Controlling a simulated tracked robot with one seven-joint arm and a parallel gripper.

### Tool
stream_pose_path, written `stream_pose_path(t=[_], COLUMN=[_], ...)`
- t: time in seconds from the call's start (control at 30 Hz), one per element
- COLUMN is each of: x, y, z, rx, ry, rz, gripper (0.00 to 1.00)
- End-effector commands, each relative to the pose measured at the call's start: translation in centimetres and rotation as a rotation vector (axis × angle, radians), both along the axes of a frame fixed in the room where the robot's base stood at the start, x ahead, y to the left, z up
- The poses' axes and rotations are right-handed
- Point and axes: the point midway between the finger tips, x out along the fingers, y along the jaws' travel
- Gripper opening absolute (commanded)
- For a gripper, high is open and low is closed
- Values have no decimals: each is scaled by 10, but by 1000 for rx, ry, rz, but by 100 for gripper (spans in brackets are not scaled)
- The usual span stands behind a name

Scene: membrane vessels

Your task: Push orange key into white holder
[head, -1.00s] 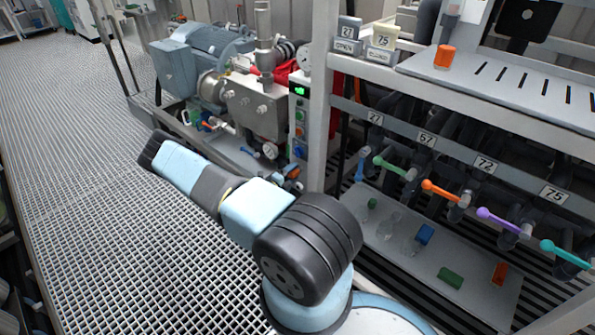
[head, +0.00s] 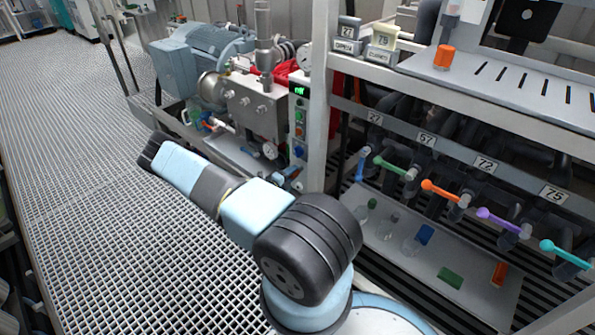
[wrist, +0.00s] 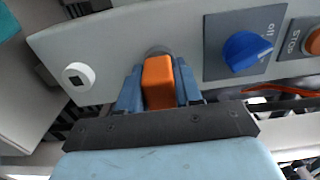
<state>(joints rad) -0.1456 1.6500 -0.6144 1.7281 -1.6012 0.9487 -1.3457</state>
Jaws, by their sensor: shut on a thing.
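In the wrist view, my gripper (wrist: 158,92) has its two blue fingers closed on either side of the orange key (wrist: 158,82). The key's far end is against or just in front of a dark grey round fitting (wrist: 158,50) on the light grey panel; I cannot tell whether it is inserted. A white round holder (wrist: 78,75) with a dark centre sits on the panel to the left, apart from the key. In the head view, small blue parts (head: 287,174) show low by the control box; the key cannot be made out there.
A blue rotary knob (wrist: 243,52) and an orange STOP button (wrist: 313,42) are on the panel right of my gripper. In the head view, the control box (head: 298,125) stands beside a metal post (head: 319,110). Coloured valve handles (head: 440,190) line the rack at right.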

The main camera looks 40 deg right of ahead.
Motion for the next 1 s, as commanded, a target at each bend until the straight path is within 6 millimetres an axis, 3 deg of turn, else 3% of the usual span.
stream_pose_path(t=[0.27, 1.0], x=[0, -1], y=[0, 14], z=[0, 0], rx=[0, 0], ry=[0, 0], rz=[0, 0], gripper=[0, 0])
